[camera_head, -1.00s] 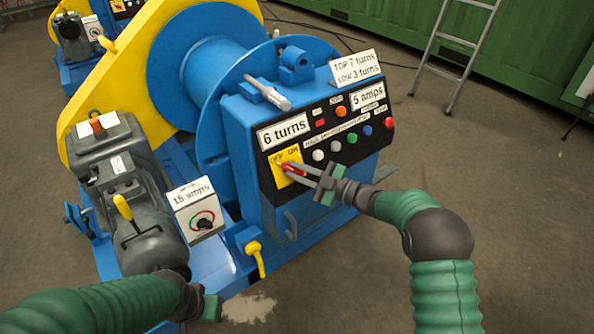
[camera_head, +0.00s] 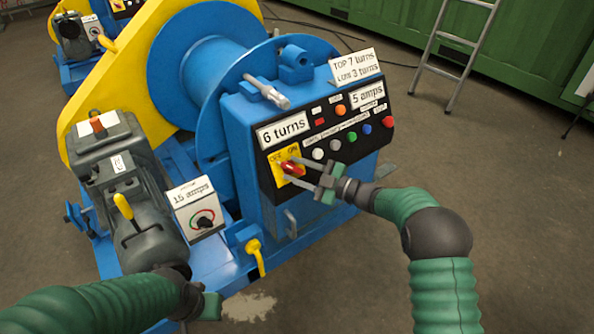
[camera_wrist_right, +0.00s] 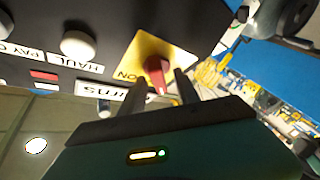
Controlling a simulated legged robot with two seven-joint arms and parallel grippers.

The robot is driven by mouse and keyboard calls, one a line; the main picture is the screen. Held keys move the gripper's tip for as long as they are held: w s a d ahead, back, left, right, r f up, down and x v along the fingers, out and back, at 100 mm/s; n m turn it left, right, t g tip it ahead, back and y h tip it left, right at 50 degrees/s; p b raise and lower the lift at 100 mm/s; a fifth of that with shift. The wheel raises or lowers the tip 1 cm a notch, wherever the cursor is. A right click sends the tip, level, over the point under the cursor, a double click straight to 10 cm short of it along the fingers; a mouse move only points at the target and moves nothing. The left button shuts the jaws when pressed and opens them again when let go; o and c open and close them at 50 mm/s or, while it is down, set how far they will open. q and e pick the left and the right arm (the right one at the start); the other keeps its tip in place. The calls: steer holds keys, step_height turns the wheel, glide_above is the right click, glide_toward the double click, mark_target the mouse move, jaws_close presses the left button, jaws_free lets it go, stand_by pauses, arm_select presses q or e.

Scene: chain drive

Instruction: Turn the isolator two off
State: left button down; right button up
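The isolator is a red rotary knob (camera_head: 291,169) on a yellow plate (camera_head: 279,180) marked OFF and ON, low on the left of the black control panel. No number two shows on it. My right gripper (camera_head: 296,171) is open at the knob, one finger on each side of it; contact cannot be told. In the right wrist view the red knob (camera_wrist_right: 157,72) stands in front of the dark fingers, with ON beside it. Its exact angle is hard to read. My left gripper (camera_head: 208,305) is low in the head view, mostly hidden by its own arm.
The black panel (camera_head: 330,150) carries several coloured buttons close to the knob. A 15 amps box (camera_head: 201,212) with a dial stands to the left. A yellow lever (camera_head: 255,255) hangs below. Open floor (camera_head: 500,190) lies to the right, with a ladder (camera_head: 455,60) behind.

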steer(key=p+v, duration=0.4)
steer(key=v, duration=1.3)
steer(key=shift+a, duration=0.1)
